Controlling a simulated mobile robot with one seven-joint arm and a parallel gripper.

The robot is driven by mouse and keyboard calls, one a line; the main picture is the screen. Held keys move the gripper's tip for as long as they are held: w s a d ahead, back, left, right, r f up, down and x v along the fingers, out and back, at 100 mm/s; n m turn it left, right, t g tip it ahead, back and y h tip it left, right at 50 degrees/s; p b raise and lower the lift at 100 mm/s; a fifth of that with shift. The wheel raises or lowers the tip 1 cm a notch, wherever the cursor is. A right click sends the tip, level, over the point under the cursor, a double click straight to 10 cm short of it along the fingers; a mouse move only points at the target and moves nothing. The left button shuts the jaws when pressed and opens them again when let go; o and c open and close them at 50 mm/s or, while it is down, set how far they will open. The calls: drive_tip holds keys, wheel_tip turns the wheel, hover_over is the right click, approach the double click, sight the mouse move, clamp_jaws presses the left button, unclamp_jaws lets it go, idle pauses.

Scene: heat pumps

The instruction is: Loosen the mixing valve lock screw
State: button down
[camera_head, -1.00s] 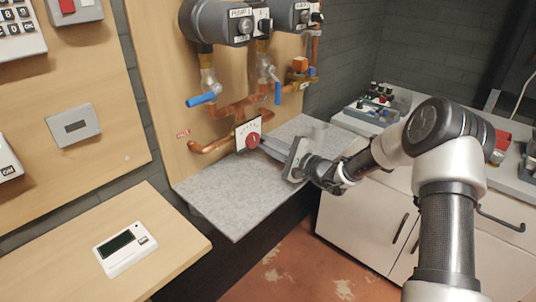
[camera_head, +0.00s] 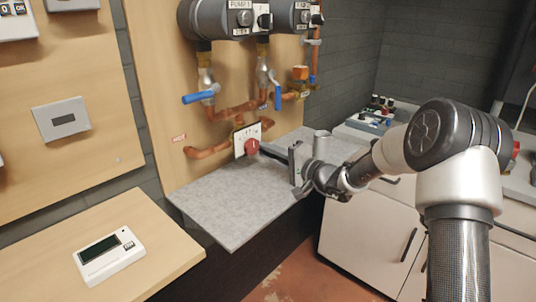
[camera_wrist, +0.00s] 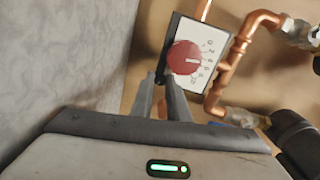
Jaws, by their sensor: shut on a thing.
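The mixing valve has a round red knob (camera_head: 252,147) on a white numbered dial plate (camera_head: 240,142). In the wrist view, the red knob (camera_wrist: 184,58) and the dial plate (camera_wrist: 205,50) are just beyond my fingers. My gripper (camera_head: 264,150) reaches in from the right with its fingers at the knob's side. In the wrist view, my gripper (camera_wrist: 161,80) has its fingertips close together at the knob's near edge. It is shut on a small part there, taken to be the lock screw, which the fingers mostly hide.
Copper pipes (camera_head: 230,112) run around the valve, with blue-handled valves (camera_head: 200,97) above. A grey speckled shelf (camera_head: 235,205) lies below my gripper. A white thermostat-like device (camera_head: 108,256) sits on the wooden ledge at the left. A white cabinet (camera_head: 370,225) stands at the right.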

idle(0.3)
drive_tip(key=c, duration=2)
unclamp_jaws()
drive_tip(key=shift+d, duration=0.1)
drive_tip(key=p+v, duration=0.2)
drive_tip(key=v, duration=1.5)
drive_tip(key=shift+s, duration=0.2)
drive_tip(key=shift+d, duration=0.1)
